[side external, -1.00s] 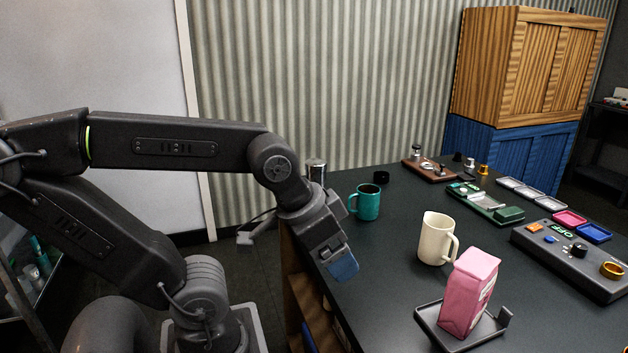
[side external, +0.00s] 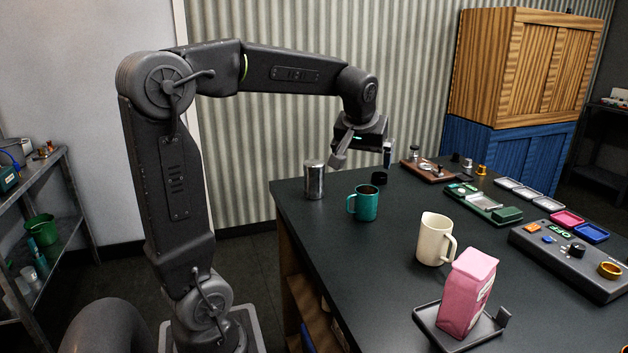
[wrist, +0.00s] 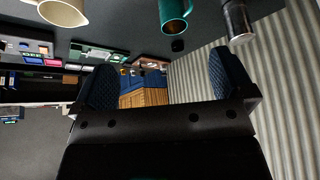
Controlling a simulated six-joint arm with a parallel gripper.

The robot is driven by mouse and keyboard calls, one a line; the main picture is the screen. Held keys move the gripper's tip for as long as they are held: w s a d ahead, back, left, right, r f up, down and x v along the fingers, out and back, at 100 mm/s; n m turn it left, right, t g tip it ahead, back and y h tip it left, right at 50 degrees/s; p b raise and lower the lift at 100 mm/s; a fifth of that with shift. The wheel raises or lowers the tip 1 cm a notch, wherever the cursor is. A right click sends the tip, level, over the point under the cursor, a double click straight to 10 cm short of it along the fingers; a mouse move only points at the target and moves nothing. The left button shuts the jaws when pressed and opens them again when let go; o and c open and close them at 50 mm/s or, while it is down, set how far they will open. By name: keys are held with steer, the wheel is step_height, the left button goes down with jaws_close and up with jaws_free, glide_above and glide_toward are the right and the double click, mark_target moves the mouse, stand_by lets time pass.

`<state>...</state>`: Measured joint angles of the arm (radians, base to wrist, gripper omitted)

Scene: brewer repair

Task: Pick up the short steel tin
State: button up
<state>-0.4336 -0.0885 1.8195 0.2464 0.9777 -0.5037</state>
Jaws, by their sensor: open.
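A steel tin (side external: 314,182), an upright cylinder, stands on the dark table near its far left corner. It also shows at the top of the wrist view (wrist: 237,22), cut off by the edge. My gripper (side external: 364,160) is raised above the table's far edge, right of the tin in the side view. Its two fingers are wide apart with nothing between them, as the wrist view also shows (wrist: 165,85). The gripper is clear of the tin.
A green mug (side external: 364,203) stands close to the tin's right, with a small black round piece (side external: 379,178) behind it. A cream pitcher (side external: 435,239), a pink carton (side external: 467,293) on a tray and a control box (side external: 575,262) stand further right.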

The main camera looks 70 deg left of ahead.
steer(key=w+a+f+n+g+y, duration=0.1)
steer(key=w+a+n+g, duration=0.2)
steer(key=a, duration=0.9)
steer(key=n+y, duration=0.1)
steer(key=n, duration=0.4)
glide_toward(315, 163)
steer(key=shift+g, duration=0.3)
steer(key=x, duration=0.5)
steer(key=shift+w+d+f, duration=0.1)
steer(key=shift+w+f, duration=0.25)
steer(key=shift+w, duration=0.05)
steer(key=shift+a+x, duration=0.15)
steer(key=shift+x, duration=1.4)
steer(key=shift+a+x, duration=0.15)
steer(key=shift+x, duration=1.4)
steer(key=shift+s+r, duration=0.1)
steer(key=shift+r, duration=0.05)
steer(key=shift+c, duration=0.4)
steer(key=c, duration=1)
steer(key=shift+o, duration=0.2)
